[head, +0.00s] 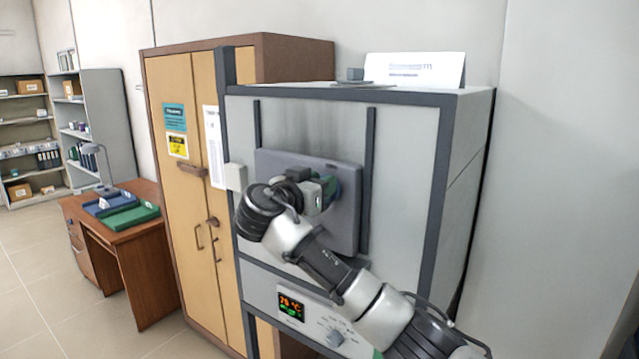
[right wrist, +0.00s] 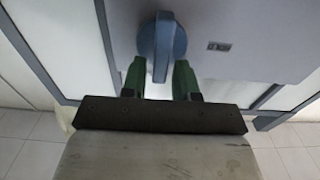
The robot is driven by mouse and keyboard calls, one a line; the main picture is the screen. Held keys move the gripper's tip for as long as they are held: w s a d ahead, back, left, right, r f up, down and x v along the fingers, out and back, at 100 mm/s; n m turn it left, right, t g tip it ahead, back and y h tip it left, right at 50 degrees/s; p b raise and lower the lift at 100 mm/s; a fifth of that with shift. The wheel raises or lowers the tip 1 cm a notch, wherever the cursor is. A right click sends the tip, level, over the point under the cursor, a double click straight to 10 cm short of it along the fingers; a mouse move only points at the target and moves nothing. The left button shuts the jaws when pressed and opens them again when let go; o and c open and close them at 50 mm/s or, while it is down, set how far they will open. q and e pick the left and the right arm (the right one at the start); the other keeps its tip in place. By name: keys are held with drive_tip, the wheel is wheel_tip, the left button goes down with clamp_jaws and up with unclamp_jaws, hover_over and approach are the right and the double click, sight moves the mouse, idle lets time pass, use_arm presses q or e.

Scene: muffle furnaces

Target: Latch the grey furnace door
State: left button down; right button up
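The grey furnace (head: 412,150) stands at centre right. Its dark grey door (head: 345,225) appears to lie against the front, between two vertical rails. In the right wrist view the door face (right wrist: 250,25) carries a round blue latch knob (right wrist: 161,38) with a raised bar, which points along the gripper. My right gripper (head: 328,190) is at the door. Its green fingers are open in the wrist view (right wrist: 160,72), one on each side of the bar's end, with a visible gap on both sides. In the head view my arm and gripper hide the knob. My left gripper is not in view.
Below the door is a control panel with a lit display (head: 291,307) and a dial (head: 335,338). A tan cabinet (head: 180,220) stands directly left of the furnace. A desk with trays (head: 130,217) is farther left. A paper sign (head: 415,69) stands on the furnace top.

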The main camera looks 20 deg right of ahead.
clamp_jaws()
drive_tip(key=n+b, duration=0.1)
drive_tip(key=n, duration=0.5)
drive_tip(key=w+a+f+n+b, duration=0.1)
drive_tip(key=n+b, duration=0.1)
drive_tip(key=n, duration=0.4)
drive_tip(key=f+n+b, duration=0.1)
drive_tip(key=n+b, duration=0.1)
drive_tip(key=n, duration=0.3)
drive_tip(key=shift+w+a+n, duration=0.15)
drive_tip(key=shift+w+n, duration=0.15)
drive_tip(key=shift+n, duration=0.1)
idle(0.5)
drive_tip(key=shift+o, duration=1.5)
unclamp_jaws()
